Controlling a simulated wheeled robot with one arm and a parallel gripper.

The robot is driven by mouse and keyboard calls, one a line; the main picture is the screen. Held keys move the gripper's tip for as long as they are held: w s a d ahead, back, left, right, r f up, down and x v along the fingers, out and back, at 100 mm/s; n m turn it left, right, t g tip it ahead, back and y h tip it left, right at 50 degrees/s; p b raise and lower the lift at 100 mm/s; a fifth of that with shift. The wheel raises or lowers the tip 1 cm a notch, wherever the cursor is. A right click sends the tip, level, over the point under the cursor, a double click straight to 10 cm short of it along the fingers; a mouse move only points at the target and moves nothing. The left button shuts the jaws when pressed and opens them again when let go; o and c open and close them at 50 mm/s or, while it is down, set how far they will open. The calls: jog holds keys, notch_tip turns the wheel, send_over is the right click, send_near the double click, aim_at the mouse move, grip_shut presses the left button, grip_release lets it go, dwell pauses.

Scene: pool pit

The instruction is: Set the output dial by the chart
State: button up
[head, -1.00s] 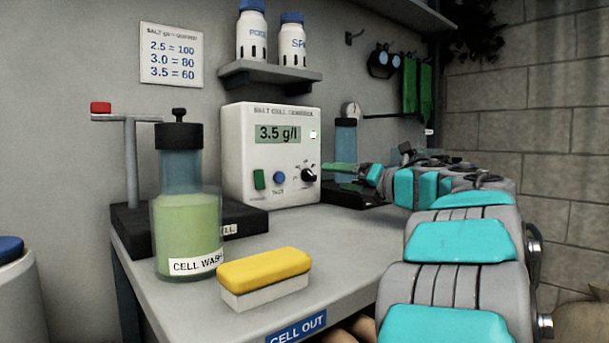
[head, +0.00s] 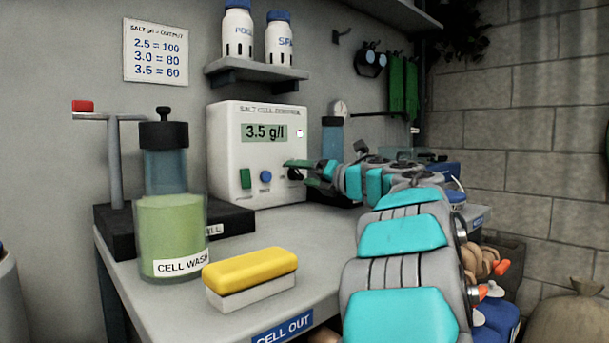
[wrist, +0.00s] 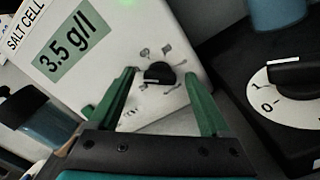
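The white salt cell control box (head: 225,120) stands at the back of the bench, its display (head: 265,133) reading 3.5 g/l. Its black output dial (wrist: 159,73) is low on the right of the face; in the head view my gripper partly hides it. The wall chart (head: 156,52) reads 2.5 = 100, 3.0 = 80, 3.5 = 60. My gripper (wrist: 160,74) is open, its green fingertips apart on either side of the dial in the wrist view; contact cannot be told.
A green button (head: 245,178) and blue button (head: 266,177) sit left of the dial. A black unit with a white 0-marked switch disc (wrist: 293,97) is right of the box. The cell wash jar (head: 172,235) and yellow-topped block (head: 250,272) stand at the front.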

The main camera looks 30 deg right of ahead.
grip_shut()
dwell(0.4)
jog(key=shift+r+p, duration=0.1)
jog(key=shift+p, duration=0.25)
jog(key=shift+r+m+p, duration=0.15)
jog(key=shift+m+p, duration=0.45)
jog(key=shift+p, duration=0.1)
jog(key=m+p, duration=0.2)
jog(key=p, duration=0.1)
jog(key=shift+d, duration=0.1)
jog(key=m+p, duration=0.3)
jog(key=p, duration=0.1)
jog(key=shift+m+p, duration=0.4)
jog(key=shift+f+m+p, duration=0.2)
jog(key=shift+m+p, duration=0.35)
jog(key=shift+m, duration=0.15)
jog(key=shift+f+m+p, duration=0.15)
jog(key=shift+m+p, duration=0.4)
jog(key=shift+m, duration=0.15)
jog(key=shift+f, duration=0.1)
